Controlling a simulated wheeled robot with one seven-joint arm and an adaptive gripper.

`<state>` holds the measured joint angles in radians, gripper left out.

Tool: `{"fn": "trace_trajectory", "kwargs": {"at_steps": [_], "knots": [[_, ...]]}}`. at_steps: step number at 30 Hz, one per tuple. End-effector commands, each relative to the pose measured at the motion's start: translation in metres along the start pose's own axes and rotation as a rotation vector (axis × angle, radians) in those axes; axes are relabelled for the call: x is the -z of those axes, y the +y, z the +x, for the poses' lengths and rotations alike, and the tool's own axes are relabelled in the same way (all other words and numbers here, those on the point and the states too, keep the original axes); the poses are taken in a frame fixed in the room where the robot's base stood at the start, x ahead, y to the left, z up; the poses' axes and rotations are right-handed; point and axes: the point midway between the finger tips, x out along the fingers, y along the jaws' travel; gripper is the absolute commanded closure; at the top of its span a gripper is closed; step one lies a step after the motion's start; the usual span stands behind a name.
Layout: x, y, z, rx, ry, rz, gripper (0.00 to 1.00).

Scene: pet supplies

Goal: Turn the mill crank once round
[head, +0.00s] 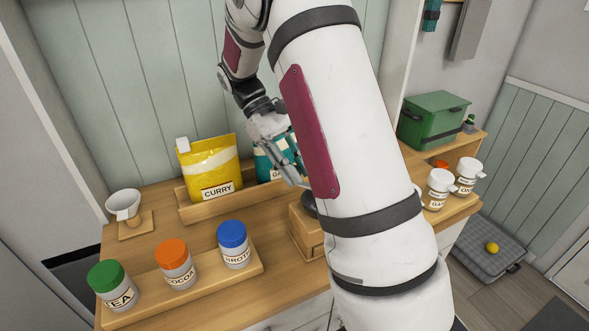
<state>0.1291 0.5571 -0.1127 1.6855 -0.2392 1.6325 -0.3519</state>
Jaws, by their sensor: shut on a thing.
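The mill (306,234) is a light wooden box on the counter. A dark rounded part (309,204) shows at its top beside my arm. My gripper (298,179) reaches down just above the mill, its fingers closed at the crank. The crank itself and the exact contact are mostly hidden by my arm and fingers, so the crank's angle cannot be told.
A yellow curry bag (211,165) and a teal bag (265,165) stand behind in a wooden tray. A front rack (215,287) holds green-, orange- and blue-lidded jars. A white cup (124,204) is at left; white canisters (438,187) and a green box (432,120) are at right.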

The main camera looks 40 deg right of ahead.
Motion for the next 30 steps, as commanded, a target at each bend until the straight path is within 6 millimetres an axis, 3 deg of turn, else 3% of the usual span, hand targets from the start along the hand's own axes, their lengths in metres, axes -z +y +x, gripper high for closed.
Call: {"fn": "trace_trajectory", "kwargs": {"at_steps": [7, 8, 10, 22, 30], "knots": [[0.000, 0.001, -0.001, -0.002, 0.002, 0.002, 1.00], [0.000, 0.001, -0.001, -0.002, 0.002, 0.002, 0.71], [0.000, 0.000, -0.001, -0.002, 0.001, 0.001, 0.56], [0.000, 0.000, -0.005, -0.002, 0.001, 0.000, 0.56], [0.001, 0.000, -0.049, -0.004, 0.005, 0.000, 0.56]]}}
